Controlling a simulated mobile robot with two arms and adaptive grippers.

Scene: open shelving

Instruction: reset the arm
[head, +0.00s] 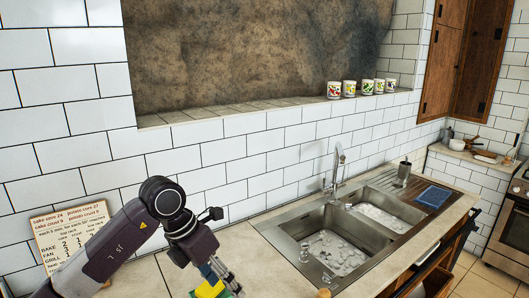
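My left arm comes in from the lower left, and my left gripper (228,281) points down over the counter at the bottom edge of the head view. A yellow and green item (208,290) shows just beside and below the fingers, cut off by the frame edge. I cannot tell whether the fingers touch or hold it. The finger opening is too small and partly hidden to judge. My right gripper is not in view.
A steel double sink (292,228) with a faucet (337,170) is set in the counter to the right. A sign board (70,232) leans on the tiled wall behind my arm. Several cups (350,89) stand on the ledge. A blue item (434,196) lies right of the sink.

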